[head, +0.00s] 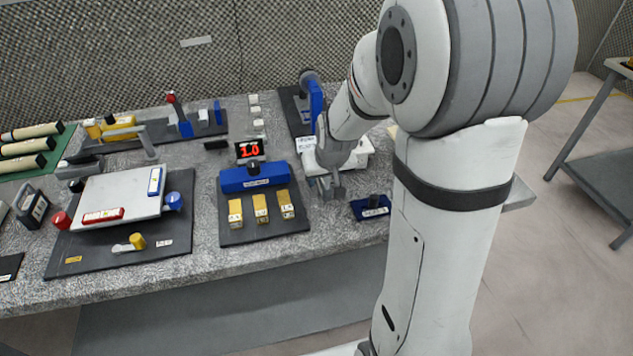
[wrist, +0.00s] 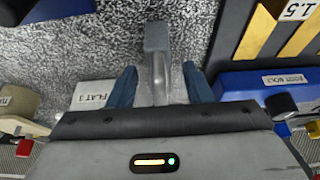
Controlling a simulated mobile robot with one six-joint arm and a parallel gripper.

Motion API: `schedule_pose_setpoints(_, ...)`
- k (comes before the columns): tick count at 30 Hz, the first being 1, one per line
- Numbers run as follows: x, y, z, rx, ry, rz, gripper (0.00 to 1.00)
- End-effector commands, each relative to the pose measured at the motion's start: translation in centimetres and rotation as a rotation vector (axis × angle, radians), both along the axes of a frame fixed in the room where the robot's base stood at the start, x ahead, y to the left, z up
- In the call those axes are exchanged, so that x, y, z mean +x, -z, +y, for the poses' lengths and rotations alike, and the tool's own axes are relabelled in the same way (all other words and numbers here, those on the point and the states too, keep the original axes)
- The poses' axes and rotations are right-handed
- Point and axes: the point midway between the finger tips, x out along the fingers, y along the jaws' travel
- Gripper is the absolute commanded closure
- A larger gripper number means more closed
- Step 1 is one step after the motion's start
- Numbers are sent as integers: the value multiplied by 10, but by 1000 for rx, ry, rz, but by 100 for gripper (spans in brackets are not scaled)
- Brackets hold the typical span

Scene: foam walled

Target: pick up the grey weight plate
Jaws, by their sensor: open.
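A grey piece with a square flat end and a round stem, which looks like the grey weight plate (wrist: 156,40), lies between my fingers in the wrist view. In the head view a grey end (head: 335,192) shows below the wrist, at the table's front part. My gripper (wrist: 160,86) is open, with one dark blue finger on each side of the stem and gaps to it. In the head view my gripper (head: 324,184) is low over the table. The stem's near end is hidden by my gripper body; I cannot tell whether the piece touches the table.
Left of my gripper is a black mat with yellow blocks (head: 260,209) and a blue bar (head: 255,177). A blue box (head: 371,207) with a black knob stands close on the right. A white block (head: 356,151) is behind. A light grey panel (head: 118,195) lies farther left.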

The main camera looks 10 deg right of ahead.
Motion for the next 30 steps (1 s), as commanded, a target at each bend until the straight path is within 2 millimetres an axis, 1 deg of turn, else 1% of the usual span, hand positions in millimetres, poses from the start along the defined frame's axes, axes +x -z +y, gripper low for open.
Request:
schedule_pose_setpoints(1, 2, 6, 0, 0, 0, 2, 55)
schedule_pose_setpoints(4, 4, 12, 0, 0, 0, 2, 55)
schedule_pose_setpoints(11, 5, 13, 0, 0, 1, -1, 55)
schedule_pose_setpoints(14, 5, 13, 0, 0, 1, 0, 61)
schedule_pose_setpoints(28, 5, 13, -1, 1, 2, 0, 100)
schedule_pose_setpoints(30, 5, 13, -1, 1, 2, 0, 100)
